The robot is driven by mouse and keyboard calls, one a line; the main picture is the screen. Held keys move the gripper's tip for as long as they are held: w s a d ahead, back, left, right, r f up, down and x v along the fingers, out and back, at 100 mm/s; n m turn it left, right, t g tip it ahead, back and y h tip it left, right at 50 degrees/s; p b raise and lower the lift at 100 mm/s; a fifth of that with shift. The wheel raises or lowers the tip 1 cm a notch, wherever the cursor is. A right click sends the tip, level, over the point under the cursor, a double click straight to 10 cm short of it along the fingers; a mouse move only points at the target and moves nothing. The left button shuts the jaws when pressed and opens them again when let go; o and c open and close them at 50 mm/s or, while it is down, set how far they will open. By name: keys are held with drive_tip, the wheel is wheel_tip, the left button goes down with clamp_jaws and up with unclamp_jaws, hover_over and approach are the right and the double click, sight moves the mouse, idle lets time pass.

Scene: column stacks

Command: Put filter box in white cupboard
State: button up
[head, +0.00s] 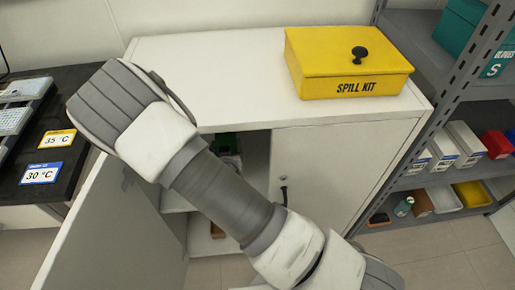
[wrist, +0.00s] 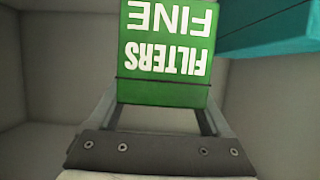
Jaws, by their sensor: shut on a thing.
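The green filter box (wrist: 165,45), with white letters reading "FILTERS FINE", is upside down in the wrist view. My gripper (wrist: 161,98) is shut on it, one finger at each side. Pale walls surround it in the wrist view, like the inside of a compartment. The white cupboard (head: 340,160) stands in the middle of the head view, its left door (head: 120,225) swung open and its right door shut. A dark green patch (head: 224,144) shows inside the opening; I cannot tell if it is the filter box. My arm hides part of the opening and my gripper there.
A teal box (wrist: 268,30) is close to the right of the filter box. A yellow spill kit box (head: 345,65) stands on the cupboard top. A grey metal shelf (head: 440,180) with several bins is at the right. A dark bench (head: 70,135) is at the left.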

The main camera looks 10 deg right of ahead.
drive_tip(key=shift+w+f, duration=0.15)
drive_tip(key=shift+f, duration=0.15)
wheel_tip(320, 180, down, 9)
drive_tip(key=b, duration=0.4)
drive_tip(key=shift+f, duration=0.2)
drive_tip(key=shift+f, duration=0.15)
drive_tip(key=o, duration=1.3)
drive_tip(key=shift+c, duration=0.2)
drive_tip(key=shift+s+r, duration=0.3)
drive_tip(key=shift+r, duration=0.05)
drive_tip(key=p+v, duration=0.3)
drive_tip(key=v, duration=0.8)
drive_tip(key=shift+s, duration=0.15)
